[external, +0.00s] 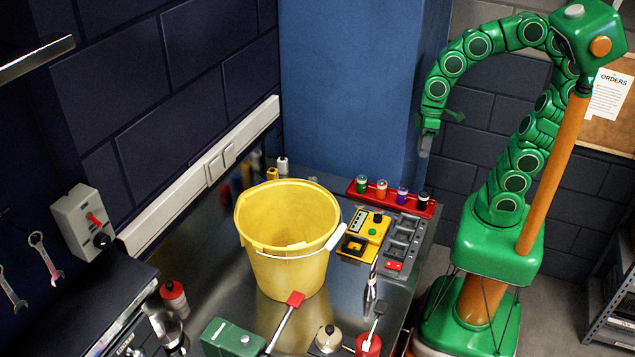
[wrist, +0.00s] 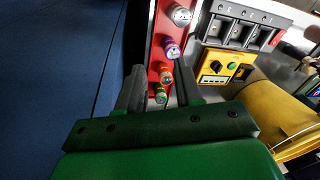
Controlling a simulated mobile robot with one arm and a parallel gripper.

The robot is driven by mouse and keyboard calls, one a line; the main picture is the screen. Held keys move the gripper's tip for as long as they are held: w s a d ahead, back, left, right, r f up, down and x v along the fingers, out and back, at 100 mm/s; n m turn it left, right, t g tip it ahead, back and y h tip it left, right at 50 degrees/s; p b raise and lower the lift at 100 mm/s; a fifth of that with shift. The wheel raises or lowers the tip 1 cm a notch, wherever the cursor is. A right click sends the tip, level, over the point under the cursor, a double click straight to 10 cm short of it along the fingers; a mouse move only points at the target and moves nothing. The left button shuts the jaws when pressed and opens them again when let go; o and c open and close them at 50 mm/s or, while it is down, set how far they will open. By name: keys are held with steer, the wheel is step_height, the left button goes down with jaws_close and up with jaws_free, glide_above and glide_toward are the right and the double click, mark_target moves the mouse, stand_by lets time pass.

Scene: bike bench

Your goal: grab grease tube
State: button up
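No grease tube can be told for sure. A slim silver and dark item (external: 371,288) stands near the bench's right edge, too small to name. A red tray (external: 428,211) at the back right of the bench holds several small capped containers, among them a green one (external: 361,184), an orange one (external: 381,189) and a purple one (external: 402,195). My gripper (external: 430,138) hangs above and behind the tray in the external view. In the wrist view its fingers (wrist: 158,76) are apart and empty, with the orange and green containers showing between them, beyond the fingers.
A large yellow bucket (external: 285,240) stands mid-bench. A yellow device (external: 362,236) and a grey slotted holder (external: 401,240) lie between bucket and tray. A blue pillar (external: 350,95) rises close to my gripper. A green box (external: 232,338) and a red-headed tool (external: 291,304) lie in front.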

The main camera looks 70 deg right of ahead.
steer(key=w+a+f+n+t+y, duration=0.35)
steer(key=w+a+n+t, duration=0.2)
steer(key=w+a, duration=1.1)
steer(key=n+g+y, duration=0.6)
steer(key=n+y, duration=0.2)
steer(key=n, duration=0.1)
glide_toward(372, 270)
steer(key=a, duration=0.2)
steer(key=shift+a+f, duration=0.95)
steer(key=shift+a, duration=0.35)
steer(key=shift+a+f, duration=0.95)
steer(key=shift+a, duration=0.3)
steer(key=shift+x, duration=0.8)
